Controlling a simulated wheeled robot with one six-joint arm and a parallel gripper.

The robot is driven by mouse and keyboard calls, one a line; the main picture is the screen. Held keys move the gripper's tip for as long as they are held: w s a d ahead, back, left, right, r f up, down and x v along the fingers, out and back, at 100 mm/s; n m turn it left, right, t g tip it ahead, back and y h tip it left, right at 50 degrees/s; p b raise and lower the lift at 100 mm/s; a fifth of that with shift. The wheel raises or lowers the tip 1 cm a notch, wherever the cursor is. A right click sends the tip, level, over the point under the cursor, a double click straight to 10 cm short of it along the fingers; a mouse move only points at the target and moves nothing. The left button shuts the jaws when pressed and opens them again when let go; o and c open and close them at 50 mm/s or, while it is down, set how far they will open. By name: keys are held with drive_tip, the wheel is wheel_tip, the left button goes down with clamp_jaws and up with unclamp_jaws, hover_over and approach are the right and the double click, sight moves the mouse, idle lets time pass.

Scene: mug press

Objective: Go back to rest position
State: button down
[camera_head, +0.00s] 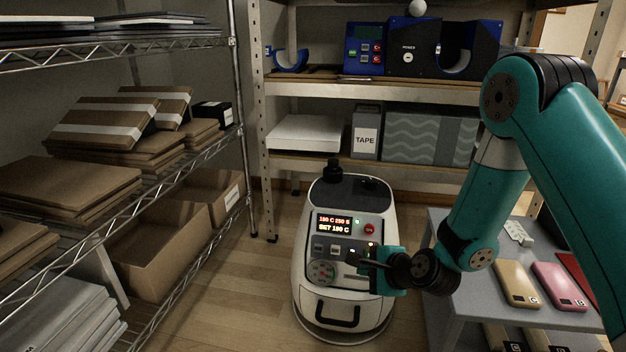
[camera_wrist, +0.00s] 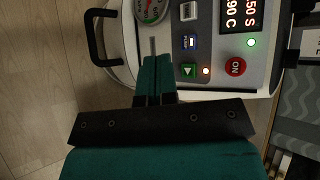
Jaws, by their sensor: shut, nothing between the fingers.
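My gripper (camera_head: 362,260) is shut and empty, held close in front of the control panel of a white machine (camera_head: 312,292) standing on the floor. The panel has a lit red display (camera_head: 335,223), a red ON button (camera_head: 369,229) and a round dial (camera_head: 321,272). The display reads about 190 C and SET 190 C. Small lights glow near the buttons. My teal arm reaches in from the right.
A grey table (camera_head: 461,304) at the right holds a yellow case (camera_head: 516,284) and a pink case (camera_head: 559,287). A wire rack (camera_head: 243,120) with cardboard boxes stands left. Behind, a shelf (camera_head: 300,89) holds a blue mug press (camera_head: 408,50) and a TAPE box (camera_head: 366,135). Floor shows left of the machine.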

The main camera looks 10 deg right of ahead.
drive_tip(key=s+a+r+n+g+y+p, duration=0.1)
drive_tip(key=s+a+r+n+g+p, duration=0.2)
drive_tip(key=r, duration=0.4)
drive_tip(key=s+a+r+n+p, duration=0.1)
drive_tip(key=s+r+n, duration=0.2)
drive_tip(key=r+n, duration=0.25)
drive_tip(key=s+a+r+n+g+y+p, duration=0.1)
drive_tip(key=s+a+r+n+g+p, duration=0.15)
drive_tip(key=r, duration=0.55)
drive_tip(key=s+d+r+n+g+h+p, duration=0.2)
drive_tip(key=s+r+n+p, duration=0.2)
drive_tip(key=s+r+n, duration=0.5)
drive_tip(key=s+d+r+n+g+h+p, duration=0.1)
drive_tip(key=s+d+r+n+g+p, duration=0.15)
drive_tip(key=s+r+n, duration=0.65)
wheel_tip(320, 180, up, 34)
drive_tip(key=s+a+m+p, duration=0.1)
drive_tip(key=m+p, duration=0.3)
drive_tip(key=p, duration=3.3)
drive_tip(key=shift+s+r+m+t, duration=0.2)
drive_tip(key=shift+s+m+t, duration=0.1)
drive_tip(key=shift+s, duration=0.3)
